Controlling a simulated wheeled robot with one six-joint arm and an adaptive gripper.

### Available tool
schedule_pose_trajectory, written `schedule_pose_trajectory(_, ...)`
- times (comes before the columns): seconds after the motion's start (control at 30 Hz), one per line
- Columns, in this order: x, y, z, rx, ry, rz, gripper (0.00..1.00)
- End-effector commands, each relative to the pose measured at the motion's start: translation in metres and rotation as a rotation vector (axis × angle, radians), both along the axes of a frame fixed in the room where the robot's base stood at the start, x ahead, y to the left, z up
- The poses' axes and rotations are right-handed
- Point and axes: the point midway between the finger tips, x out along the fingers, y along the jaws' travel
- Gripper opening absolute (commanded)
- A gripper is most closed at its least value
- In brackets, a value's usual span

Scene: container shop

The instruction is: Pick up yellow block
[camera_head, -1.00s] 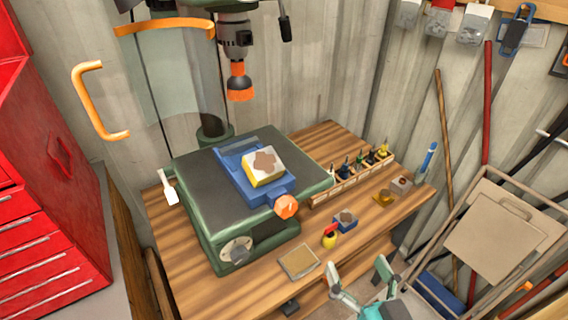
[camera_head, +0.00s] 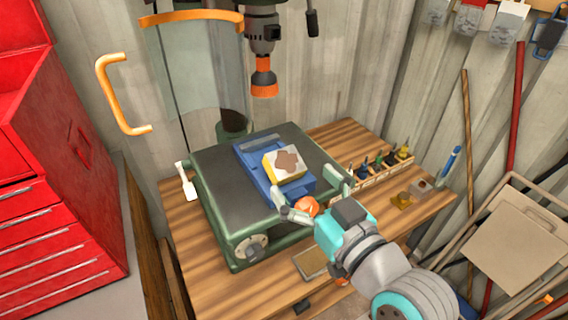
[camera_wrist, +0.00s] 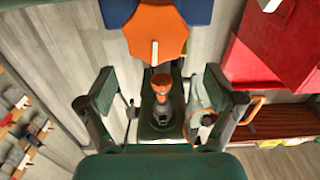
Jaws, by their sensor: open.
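The yellow block (camera_head: 285,164), with a brown patch on its top, sits in the blue vise (camera_head: 250,160) on the green drill press table (camera_head: 212,198). My gripper (camera_head: 306,188) is open in front of the vise, with its fingers spread on either side of the vise's orange knob (camera_head: 307,206). It is empty and short of the block. In the wrist view my open fingers (camera_wrist: 158,85) show left and right, with the orange knob (camera_wrist: 156,32) close above. I cannot make out the yellow block in the wrist view.
The drill chuck with its orange end (camera_head: 264,78) hangs above and behind the block. A rack of small tools (camera_head: 375,168) stands right of the vise. A tan square piece (camera_head: 311,263) lies on the wooden bench. A red cabinet (camera_head: 60,200) stands at left.

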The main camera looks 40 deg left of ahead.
Motion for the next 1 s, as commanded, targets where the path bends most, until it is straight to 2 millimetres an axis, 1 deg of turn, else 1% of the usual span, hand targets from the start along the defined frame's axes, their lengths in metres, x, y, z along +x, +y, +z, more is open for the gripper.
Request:
schedule_pose_trajectory(0.17, 0.004, 0.01, 0.001, 0.001, 0.001, 0.001, 0.92)
schedule_pose_trajectory(0.4, 0.016, 0.041, 0.003, 0.0, 0.001, 0.001, 0.92)
schedule_pose_trajectory(0.5, 0.02, 0.049, 0.003, 0.0, 0.001, 0.0, 0.92)
schedule_pose_trajectory(0.77, 0.021, 0.052, 0.003, 0.0, 0.001, -0.001, 0.92)
schedule_pose_trajectory(0.8, 0.021, 0.052, 0.003, 0.0, 0.001, -0.001, 0.89)
schedule_pose_trajectory(0.87, 0.021, 0.052, 0.003, 0.0, 0.001, -0.001, 0.74)
schedule_pose_trajectory(0.9, 0.021, 0.051, 0.003, 0.0, 0.0, -0.001, 0.64)
schedule_pose_trajectory(0.97, 0.021, 0.051, 0.003, 0.0, 0.001, -0.001, 0.49)
schedule_pose_trajectory(1.0, 0.021, 0.051, 0.003, 0.0, 0.001, -0.001, 0.39)
